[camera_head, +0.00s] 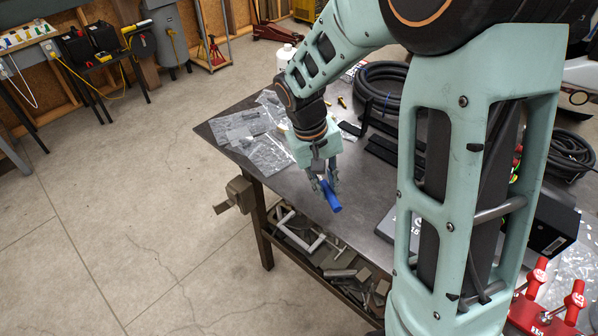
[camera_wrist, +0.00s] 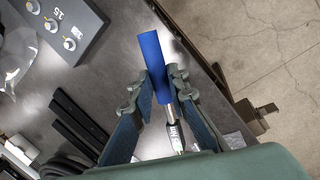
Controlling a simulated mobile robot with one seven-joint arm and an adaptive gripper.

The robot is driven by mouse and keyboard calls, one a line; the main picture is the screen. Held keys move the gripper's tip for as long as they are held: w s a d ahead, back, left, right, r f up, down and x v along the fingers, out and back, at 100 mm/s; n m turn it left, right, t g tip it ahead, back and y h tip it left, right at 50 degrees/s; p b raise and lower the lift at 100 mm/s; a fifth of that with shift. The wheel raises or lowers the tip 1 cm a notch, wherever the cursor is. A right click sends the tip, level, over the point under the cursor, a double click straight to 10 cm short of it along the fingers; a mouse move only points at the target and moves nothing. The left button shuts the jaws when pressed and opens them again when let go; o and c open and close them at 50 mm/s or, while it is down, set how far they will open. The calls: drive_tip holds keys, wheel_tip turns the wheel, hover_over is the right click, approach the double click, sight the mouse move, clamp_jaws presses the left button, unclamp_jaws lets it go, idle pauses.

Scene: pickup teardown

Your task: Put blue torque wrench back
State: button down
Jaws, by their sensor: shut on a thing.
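The blue torque wrench shows its blue handle (camera_head: 331,196) in the head view, near the table's front left edge. In the wrist view its blue handle (camera_wrist: 154,66) points up and away, with a silver shaft running back toward my palm. My gripper (camera_head: 325,182) is shut on the wrench; in the wrist view its fingers (camera_wrist: 160,88) sit on both sides of the handle's lower part. The wrench appears held above the metal table (camera_head: 355,200). My arm hides part of the table.
A grey panel with round knobs (camera_wrist: 62,28) lies on the table. Black bars (camera_wrist: 80,122) and coiled black hose (camera_head: 385,85) are farther back. Plastic bags (camera_head: 262,150) cover the left corner. A vise (camera_head: 236,194) juts from the edge. Red stands (camera_head: 540,312) are at lower right.

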drive_tip(key=s+a+r+n+t+p, duration=0.1)
drive_tip(key=s+a+r+n+p, duration=0.1)
drive_tip(key=s+a+r+n, duration=0.4)
drive_tip(key=shift+m, duration=0.3)
drive_tip(key=w+d+f, duration=0.1)
drive_tip(key=w+d, duration=0.1)
drive_tip(key=w+d+f+b, duration=0.1)
drive_tip(key=w+d, duration=0.1)
drive_tip(key=d, duration=0.1)
drive_tip(key=w+d+f, duration=0.1)
drive_tip(key=w+d, duration=0.1)
drive_tip(key=shift+w+d+f, duration=0.15)
drive_tip(key=shift+w+f, duration=0.1)
drive_tip(key=shift+w, duration=0.1)
drive_tip(key=w+d+f+b, duration=0.2)
drive_tip(key=f, duration=0.1)
drive_tip(key=w+d+f+b, duration=0.1)
drive_tip(key=f, duration=0.1)
drive_tip(key=shift+w+d, duration=0.15)
drive_tip(key=b+x, duration=0.2)
drive_tip(key=x, duration=0.1)
drive_tip(key=shift+w+f+b, duration=0.15)
drive_tip(key=shift+f+b, duration=0.1)
drive_tip(key=shift+b, duration=0.1)
drive_tip(key=shift+f, duration=0.35)
drive_tip(key=shift+r, duration=0.1)
drive_tip(key=c, duration=1.9)
unclamp_jaws()
drive_tip(key=shift+r, duration=0.1)
